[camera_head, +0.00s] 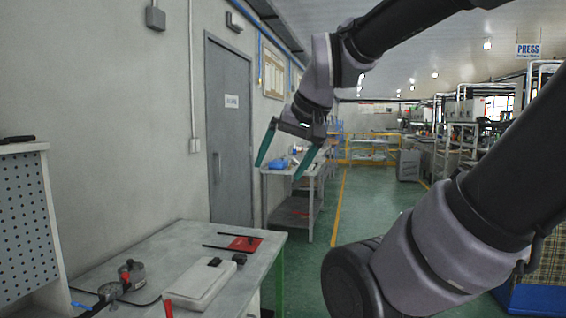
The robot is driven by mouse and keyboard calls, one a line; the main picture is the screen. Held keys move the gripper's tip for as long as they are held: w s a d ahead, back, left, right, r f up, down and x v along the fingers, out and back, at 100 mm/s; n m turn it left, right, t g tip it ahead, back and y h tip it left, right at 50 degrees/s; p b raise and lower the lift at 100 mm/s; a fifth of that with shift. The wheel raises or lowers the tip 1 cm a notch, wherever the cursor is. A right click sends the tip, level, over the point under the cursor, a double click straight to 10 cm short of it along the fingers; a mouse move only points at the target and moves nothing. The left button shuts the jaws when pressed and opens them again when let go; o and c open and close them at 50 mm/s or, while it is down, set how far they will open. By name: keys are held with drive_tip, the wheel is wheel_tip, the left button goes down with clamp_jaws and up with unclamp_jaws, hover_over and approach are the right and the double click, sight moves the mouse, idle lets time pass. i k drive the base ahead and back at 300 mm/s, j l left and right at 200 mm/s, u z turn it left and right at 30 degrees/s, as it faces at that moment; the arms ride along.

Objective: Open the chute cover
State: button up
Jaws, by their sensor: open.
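My gripper (278,170) is raised in the upper middle of the view, with two teal fingers spread wide apart and pointing down. It is open, with nothing between the fingers. It hangs in the air, appearing in front of the grey door and the back workbench. I cannot make out a chute cover, or tell which thing here is the chute.
A grey workbench (145,250) at lower left carries a white box (200,284), a red flat piece (246,244) and a metal device (131,273). A perforated panel (25,218) stands far left. A back bench (298,168) stands beyond. Green floor (375,205) is clear mid-right.

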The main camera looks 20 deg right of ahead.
sight(250, 244)
drive_tip(key=i+l+u, duration=0.1)
drive_tip(key=l, duration=0.5)
drive_tip(key=i+l+u, duration=0.15)
drive_tip(key=l, duration=0.45)
drive_tip(key=l+u, duration=0.1)
drive_tip(key=l, duration=0.55)
drive_tip(key=i+l+u, duration=0.1)
drive_tip(key=i+l, duration=0.2)
drive_tip(key=i, duration=0.2)
drive_tip(key=i+l+u, duration=0.15)
drive_tip(key=i+l, duration=0.15)
drive_tip(key=i, duration=0.25)
